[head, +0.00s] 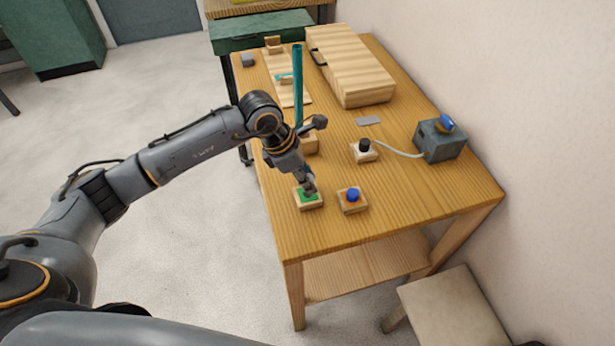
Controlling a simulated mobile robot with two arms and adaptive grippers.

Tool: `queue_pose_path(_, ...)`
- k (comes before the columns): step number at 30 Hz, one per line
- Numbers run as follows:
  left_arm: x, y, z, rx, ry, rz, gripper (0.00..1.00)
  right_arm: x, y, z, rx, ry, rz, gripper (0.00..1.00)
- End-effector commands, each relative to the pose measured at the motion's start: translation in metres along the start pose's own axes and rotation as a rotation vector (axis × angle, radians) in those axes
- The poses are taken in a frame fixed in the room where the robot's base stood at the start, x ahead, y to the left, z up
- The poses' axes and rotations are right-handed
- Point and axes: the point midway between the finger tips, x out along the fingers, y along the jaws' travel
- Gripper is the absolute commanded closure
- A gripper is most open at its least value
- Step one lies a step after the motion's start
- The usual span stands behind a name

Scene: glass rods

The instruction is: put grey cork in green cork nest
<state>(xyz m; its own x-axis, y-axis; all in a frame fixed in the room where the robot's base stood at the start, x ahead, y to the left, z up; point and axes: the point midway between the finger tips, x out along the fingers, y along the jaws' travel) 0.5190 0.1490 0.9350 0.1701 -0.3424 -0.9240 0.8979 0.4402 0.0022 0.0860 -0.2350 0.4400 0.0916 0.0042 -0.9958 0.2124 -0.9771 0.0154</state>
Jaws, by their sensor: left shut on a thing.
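The green cork nest (305,198) is a small wooden block with a green top near the table's front left corner. My left gripper (310,190) is right over it, pointing down, with its fingertips at or just above the green top. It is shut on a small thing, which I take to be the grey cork. The cork is mostly hidden by the fingers, and I cannot tell whether it touches the nest. My right gripper is not in view.
Close to the right is a wooden block with a blue cork (353,194). Behind it are a block with a black cork (365,144), a cabled grey-blue box (440,142) and an upright teal rod (298,85). A slatted wooden case (350,65) lies farther back. The table's front (400,220) is clear.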

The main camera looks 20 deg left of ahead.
Motion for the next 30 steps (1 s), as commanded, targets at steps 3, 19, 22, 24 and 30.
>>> queue_pose_path(3,0.003,0.000,-0.001,0.000,0.000,0.000,0.89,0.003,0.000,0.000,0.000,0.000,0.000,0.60)
queue_pose_path(19,0.013,0.000,-0.005,0.000,0.000,0.000,0.89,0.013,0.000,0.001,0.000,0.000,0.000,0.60)
queue_pose_path(22,0.014,0.000,-0.006,0.000,0.000,0.000,0.89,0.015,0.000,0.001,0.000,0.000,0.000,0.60)
queue_pose_path(24,0.016,0.000,-0.007,0.000,0.000,0.000,0.89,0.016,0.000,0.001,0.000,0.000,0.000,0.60)
queue_pose_path(30,0.019,0.000,-0.008,0.000,0.000,0.000,0.89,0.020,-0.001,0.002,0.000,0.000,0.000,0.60)
